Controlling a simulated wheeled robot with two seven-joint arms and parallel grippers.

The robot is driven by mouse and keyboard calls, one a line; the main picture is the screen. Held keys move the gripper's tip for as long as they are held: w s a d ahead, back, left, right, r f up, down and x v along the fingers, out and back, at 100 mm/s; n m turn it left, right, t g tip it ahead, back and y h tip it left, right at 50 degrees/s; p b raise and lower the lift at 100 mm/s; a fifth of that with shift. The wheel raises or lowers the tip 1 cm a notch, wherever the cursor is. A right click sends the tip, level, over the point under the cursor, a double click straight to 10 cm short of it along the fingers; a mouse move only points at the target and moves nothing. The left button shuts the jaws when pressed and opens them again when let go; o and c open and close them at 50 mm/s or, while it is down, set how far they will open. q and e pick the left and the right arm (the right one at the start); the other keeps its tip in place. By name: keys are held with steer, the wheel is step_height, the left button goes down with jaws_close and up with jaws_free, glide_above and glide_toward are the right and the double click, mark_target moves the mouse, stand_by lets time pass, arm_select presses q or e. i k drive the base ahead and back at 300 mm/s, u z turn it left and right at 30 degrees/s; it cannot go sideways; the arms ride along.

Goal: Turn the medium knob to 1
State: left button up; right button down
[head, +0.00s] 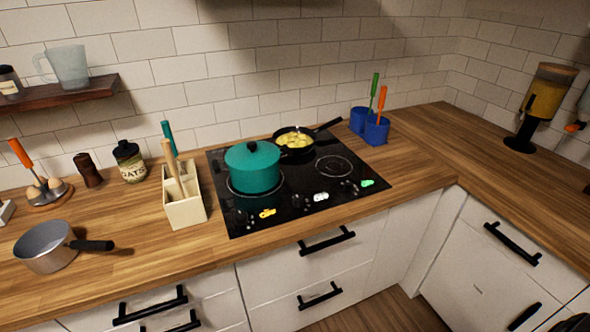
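The black cooktop (285,215) is set into the wooden counter in the head view. Along its front edge are small dark knobs, hard to make out, beside three lit displays: a yellow one (267,213) at left, a white one (321,197) in the middle and a green one (368,183) at right. Their digits are too small to read, and I cannot tell which knob is the medium one or its setting. A teal lidded pot (253,168) stands on the left burner. A black pan (296,141) with yellow food sits behind. Neither gripper is in view.
A cream utensil holder (186,208) stands close to the cooktop's left edge. A saucepan (43,246) is at far left. Blue utensil cups (376,131) stand behind right. The counter in front of the cooktop is clear; drawers with black handles (327,240) are below.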

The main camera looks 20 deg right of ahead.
mark_target(297, 200)
steer(key=z, duration=0.95)
steer(key=k, duration=0.4)
steer(key=z, duration=0.8)
